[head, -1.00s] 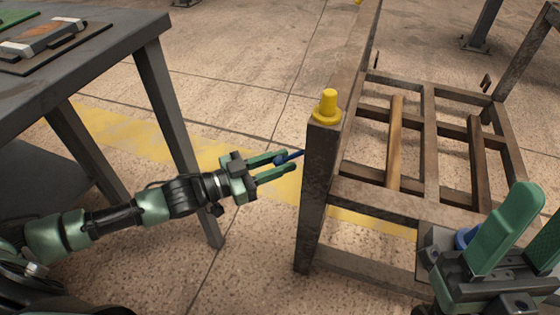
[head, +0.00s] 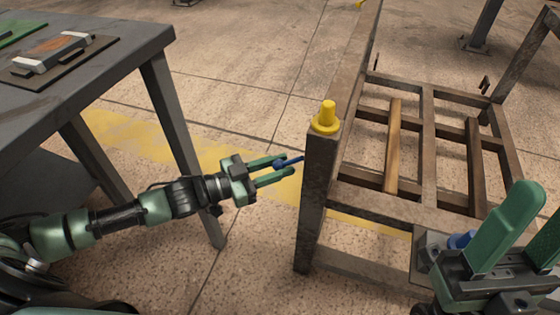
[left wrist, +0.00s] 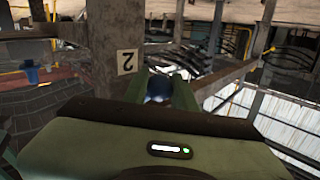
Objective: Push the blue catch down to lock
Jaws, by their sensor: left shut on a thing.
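The blue catch (head: 291,161) is a slim blue bar at the left side of the rack's near-left post (head: 318,190). My left gripper (head: 285,166) is shut on it, with its fingers pointing right towards the post. In the left wrist view a dark blue rounded part of the catch (left wrist: 158,89) shows between the fingers, beside the post with a "2" label. The fingers hide much of the catch. My right gripper (head: 535,222) is at the lower right, its fingers apart with nothing seen between them.
A yellow cap (head: 326,118) tops the post. The brown rack (head: 375,206) stretches right, with slats inside. A blue round part (head: 462,240) shows behind my right gripper. A grey table (head: 120,62) stands at left, and the floor between is clear.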

